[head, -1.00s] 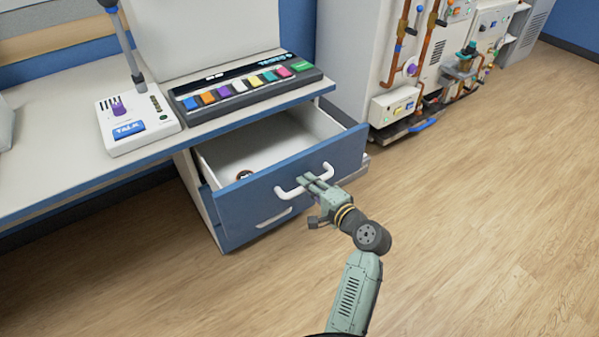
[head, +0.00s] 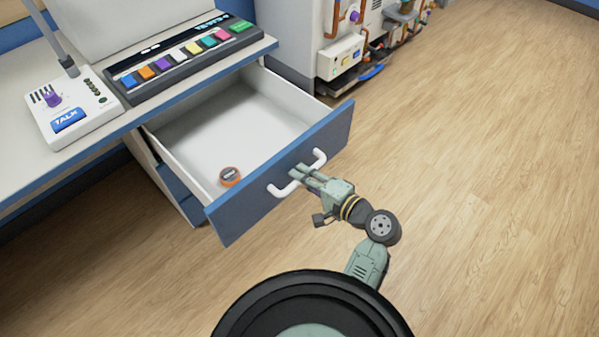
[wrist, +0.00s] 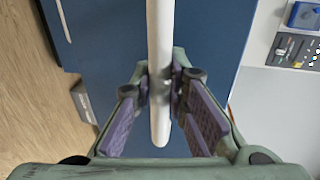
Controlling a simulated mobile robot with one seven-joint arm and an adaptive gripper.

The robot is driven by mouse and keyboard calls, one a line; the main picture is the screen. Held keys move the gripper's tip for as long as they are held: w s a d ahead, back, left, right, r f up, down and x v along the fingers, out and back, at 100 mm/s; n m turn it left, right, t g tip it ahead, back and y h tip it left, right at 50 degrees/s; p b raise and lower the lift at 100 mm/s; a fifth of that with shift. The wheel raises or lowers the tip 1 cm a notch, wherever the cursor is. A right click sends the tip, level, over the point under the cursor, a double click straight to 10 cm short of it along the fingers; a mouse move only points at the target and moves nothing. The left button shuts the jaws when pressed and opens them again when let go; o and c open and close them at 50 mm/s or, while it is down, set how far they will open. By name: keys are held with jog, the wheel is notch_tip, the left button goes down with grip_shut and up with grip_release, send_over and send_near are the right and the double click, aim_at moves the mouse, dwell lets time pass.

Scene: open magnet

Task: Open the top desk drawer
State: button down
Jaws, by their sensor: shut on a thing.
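The top desk drawer (head: 285,172) is pulled well out from under the desk top, with its white inside showing. Its blue front carries a white bar handle (head: 317,160). My gripper (head: 299,174) is at the middle of the handle, in front of the drawer. In the wrist view the handle (wrist: 160,40) runs between the two purple-padded fingers, and my gripper (wrist: 161,85) is shut on it. A small orange and dark round object (head: 230,176) lies inside the drawer near the front left corner.
The desk top (head: 30,155) bears a white TALK box (head: 75,122) and a panel of coloured buttons (head: 180,62). A lower drawer (head: 172,182) sits under the open one. Machinery (head: 345,45) stands at the back. The wood floor (head: 480,150) on the right is clear.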

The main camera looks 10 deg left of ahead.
jog(key=c, duration=1.6)
grip_release()
jog(key=shift+o, duration=0.2)
jog(key=v, duration=1.2)
